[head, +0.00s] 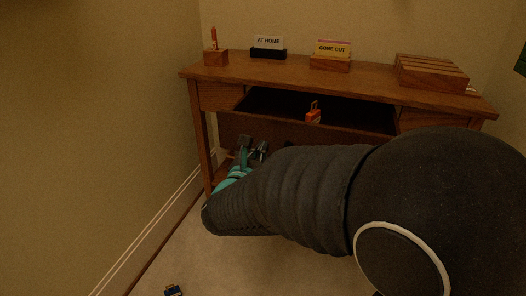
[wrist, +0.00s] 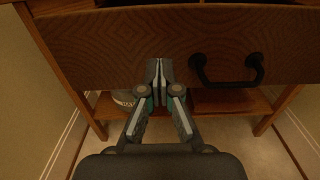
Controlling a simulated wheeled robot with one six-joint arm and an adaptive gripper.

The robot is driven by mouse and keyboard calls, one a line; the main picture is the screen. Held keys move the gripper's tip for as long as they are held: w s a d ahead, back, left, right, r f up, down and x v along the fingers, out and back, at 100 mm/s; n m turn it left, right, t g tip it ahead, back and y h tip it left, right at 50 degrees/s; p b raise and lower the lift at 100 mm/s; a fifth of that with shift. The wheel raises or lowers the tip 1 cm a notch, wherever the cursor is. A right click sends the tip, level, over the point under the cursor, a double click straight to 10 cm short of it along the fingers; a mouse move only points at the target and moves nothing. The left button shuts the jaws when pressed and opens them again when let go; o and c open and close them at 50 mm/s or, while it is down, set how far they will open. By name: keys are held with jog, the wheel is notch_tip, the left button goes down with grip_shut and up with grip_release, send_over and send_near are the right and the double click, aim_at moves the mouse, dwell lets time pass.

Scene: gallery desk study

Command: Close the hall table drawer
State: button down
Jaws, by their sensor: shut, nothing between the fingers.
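The hall table (head: 370,75) is brown wood and stands against the back wall. Its middle drawer (head: 232,125) is pulled out, with a dark gap behind its front. In the wrist view the drawer front (wrist: 110,45) spans the top, with a black bar handle (wrist: 228,82) right of centre. My gripper (wrist: 158,68) is shut and empty, its fingertips in front of the drawer front, left of the handle. I cannot tell whether they touch it. In the head view my gripper (head: 251,150) shows low at the drawer's left part; my arm hides much of the drawer front.
An orange tag (head: 313,116) is at the drawer. A small dark object (head: 173,291) lies on the floor.

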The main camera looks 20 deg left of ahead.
aim_at(270, 136)
jog(key=shift+w+p, duration=0.4)
jog(key=shift+w, duration=1.8)
jog(key=shift+w, duration=0.1)
